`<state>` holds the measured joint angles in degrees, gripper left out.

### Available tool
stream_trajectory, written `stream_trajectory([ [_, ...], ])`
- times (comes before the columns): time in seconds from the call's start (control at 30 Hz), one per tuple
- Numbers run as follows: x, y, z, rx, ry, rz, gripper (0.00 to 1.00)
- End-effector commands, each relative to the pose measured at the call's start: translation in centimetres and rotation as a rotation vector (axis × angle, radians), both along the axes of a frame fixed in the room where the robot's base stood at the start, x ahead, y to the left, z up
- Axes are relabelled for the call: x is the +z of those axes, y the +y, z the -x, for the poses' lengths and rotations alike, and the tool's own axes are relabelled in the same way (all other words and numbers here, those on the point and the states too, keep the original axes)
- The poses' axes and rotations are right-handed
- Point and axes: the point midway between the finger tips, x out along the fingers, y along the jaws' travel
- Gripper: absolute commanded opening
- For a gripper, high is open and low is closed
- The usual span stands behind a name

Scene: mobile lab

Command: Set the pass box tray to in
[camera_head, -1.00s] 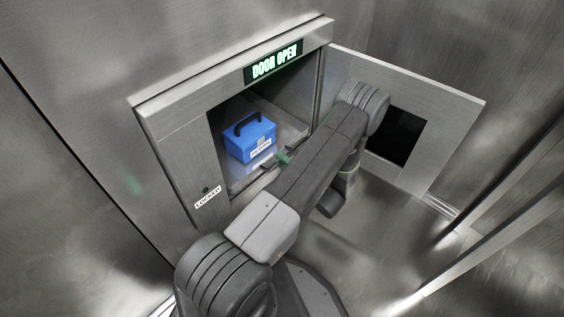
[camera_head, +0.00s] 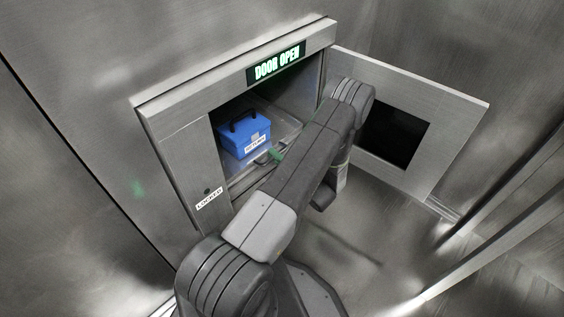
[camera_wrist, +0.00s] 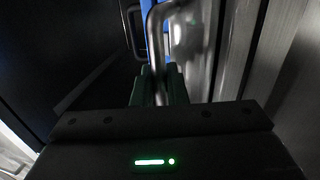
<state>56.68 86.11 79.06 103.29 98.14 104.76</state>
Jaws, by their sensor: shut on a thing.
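The pass box tray (camera_head: 238,169) is inside the open pass box (camera_head: 178,130), low in the opening. A blue case (camera_head: 244,136) with a black handle and a white label sits on it. My gripper's green fingertips (camera_head: 277,153) are at the tray's front edge, partly hidden by my arm. In the wrist view my gripper (camera_wrist: 158,74) is shut on the tray's metal handle (camera_wrist: 156,40), which runs between the green fingers. A bit of the blue case shows beyond it. The tray's right part is hidden behind my arm.
The pass box door (camera_head: 450,110), with a dark window, stands swung open to the right, close beside my arm. A lit sign (camera_head: 276,64) above the opening reads DOOR OPEN. A LOCKED label (camera_head: 210,199) is on the frame's lower left. Metal walls surround the area.

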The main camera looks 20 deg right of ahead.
Motion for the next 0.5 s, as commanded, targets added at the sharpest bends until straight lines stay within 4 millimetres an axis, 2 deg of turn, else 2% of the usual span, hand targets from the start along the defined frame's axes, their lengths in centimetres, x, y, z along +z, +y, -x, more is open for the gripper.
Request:
stream_trajectory([
  [0.1, -0.06, 0.31, -0.73, 0.001, 0.000, 0.001, 0.00],
  [0.37, -0.04, 0.29, -0.75, -0.001, 0.001, 0.001, 0.00],
  [0.4, -0.04, 0.29, -0.75, -0.001, 0.001, 0.001, 0.18],
  [0.47, -0.04, 0.29, -0.74, -0.001, 0.001, 0.001, 0.30],
  [0.5, -0.04, 0.29, -0.74, -0.001, 0.001, 0.001, 0.30],
])
